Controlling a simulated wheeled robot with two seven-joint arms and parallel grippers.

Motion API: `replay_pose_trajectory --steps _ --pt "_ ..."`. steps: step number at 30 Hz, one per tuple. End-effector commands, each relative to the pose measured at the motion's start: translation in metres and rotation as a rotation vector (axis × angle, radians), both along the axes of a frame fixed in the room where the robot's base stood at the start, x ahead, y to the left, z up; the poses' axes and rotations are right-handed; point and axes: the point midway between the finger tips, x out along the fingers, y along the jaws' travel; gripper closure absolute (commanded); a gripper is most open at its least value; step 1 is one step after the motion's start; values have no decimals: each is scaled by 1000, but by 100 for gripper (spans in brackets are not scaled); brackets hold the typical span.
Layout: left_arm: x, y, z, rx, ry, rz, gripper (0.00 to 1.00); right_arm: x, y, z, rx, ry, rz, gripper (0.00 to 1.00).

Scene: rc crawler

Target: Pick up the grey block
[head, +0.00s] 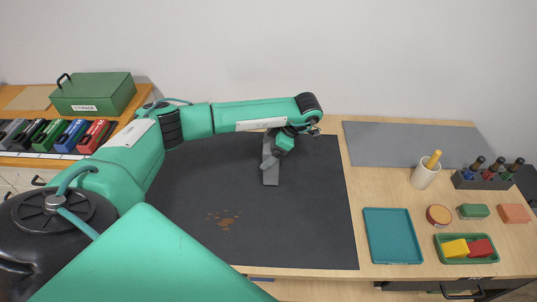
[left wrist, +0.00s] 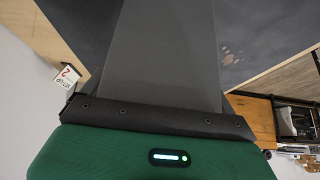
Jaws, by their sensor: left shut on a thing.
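The grey block (head: 270,174) is a long, narrow piece over the upper right part of the dark mat (head: 315,225). My left gripper (head: 273,154) reaches it from above and is shut on it. The fingertips are mostly hidden by the gripper body and the block. In the left wrist view a broad grey surface (left wrist: 160,50), which looks like the block up close, fills the middle in front of the gripper. I cannot tell whether the block touches the mat. My right gripper is not in view.
A brown stain (head: 226,222) marks the mat. At right stand a teal tray (head: 392,257), a white cup (head: 424,178), a green tray (head: 468,260) with yellow and red blocks, and a dark rack (head: 480,183). A green storage box (head: 94,93) is at back left.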

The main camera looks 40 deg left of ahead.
Motion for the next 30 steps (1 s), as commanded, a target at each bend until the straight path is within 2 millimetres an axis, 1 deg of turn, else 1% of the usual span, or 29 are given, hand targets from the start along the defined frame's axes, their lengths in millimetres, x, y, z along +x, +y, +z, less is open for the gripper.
replay_pose_trajectory --steps 1,6,12,18,24,30 --pt "2 1 13 1 -6 0 45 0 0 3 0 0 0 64" --pt "2 1 49 2 -7 0 45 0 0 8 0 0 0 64" --pt "2 1 90 3 -6 -1 45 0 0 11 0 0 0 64" --pt "1 1 127 2 -5 0 45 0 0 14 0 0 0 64" --pt "1 1 154 1 -3 1 45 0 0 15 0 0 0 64" --pt "1 1 169 1 -3 1 45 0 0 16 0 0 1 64"
